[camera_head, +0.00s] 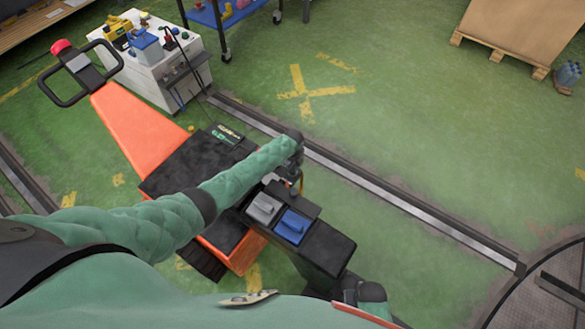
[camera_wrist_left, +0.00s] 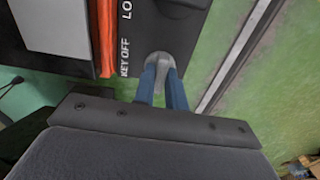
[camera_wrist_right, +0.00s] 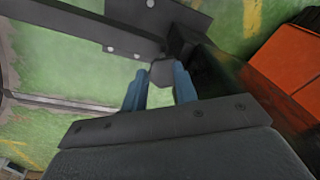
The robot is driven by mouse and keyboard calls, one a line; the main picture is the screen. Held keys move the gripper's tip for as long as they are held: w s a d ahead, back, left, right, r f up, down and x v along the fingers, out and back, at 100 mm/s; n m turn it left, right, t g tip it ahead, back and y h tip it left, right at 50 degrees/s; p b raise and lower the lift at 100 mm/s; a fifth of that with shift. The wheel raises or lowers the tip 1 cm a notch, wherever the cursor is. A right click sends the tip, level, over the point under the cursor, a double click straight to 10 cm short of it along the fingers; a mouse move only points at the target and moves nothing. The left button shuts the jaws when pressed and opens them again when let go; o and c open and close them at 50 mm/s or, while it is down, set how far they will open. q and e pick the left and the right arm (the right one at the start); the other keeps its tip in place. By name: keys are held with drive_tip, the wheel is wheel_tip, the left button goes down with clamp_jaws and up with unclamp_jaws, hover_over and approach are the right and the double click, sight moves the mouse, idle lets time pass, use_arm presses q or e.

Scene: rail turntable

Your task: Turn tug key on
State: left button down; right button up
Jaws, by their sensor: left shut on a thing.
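The orange and black tug (camera_head: 140,125) stands on the green floor, with a black console carrying a grey switch (camera_head: 263,207) and a blue switch (camera_head: 292,227). My left gripper (camera_head: 296,178) reaches over the console's far end. In the left wrist view, its blue fingers (camera_wrist_left: 162,88) are shut on the grey tug key (camera_wrist_left: 161,65), next to the printed words KEY OFF. The key's lower part is hidden between the fingers. In the right wrist view, my right gripper (camera_wrist_right: 160,88) has its fingers apart, with a dark grey piece (camera_wrist_right: 162,72) showing beyond the gap.
A white cabinet (camera_head: 150,75) with tools on top stands at the upper left, near the tug's handle loop (camera_head: 78,90). Floor rails (camera_head: 400,195) run beside the tug to the turntable (camera_head: 545,295). A pallet with a box (camera_head: 520,35) is far right; green floor between is clear.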

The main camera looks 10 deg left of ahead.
use_arm(q)
drive_tip(key=c, duration=1.4)
unclamp_jaws()
drive_tip(key=shift+d, duration=0.1)
drive_tip(key=shift+c, duration=0.2)
drive_tip(key=shift+r, duration=0.1)
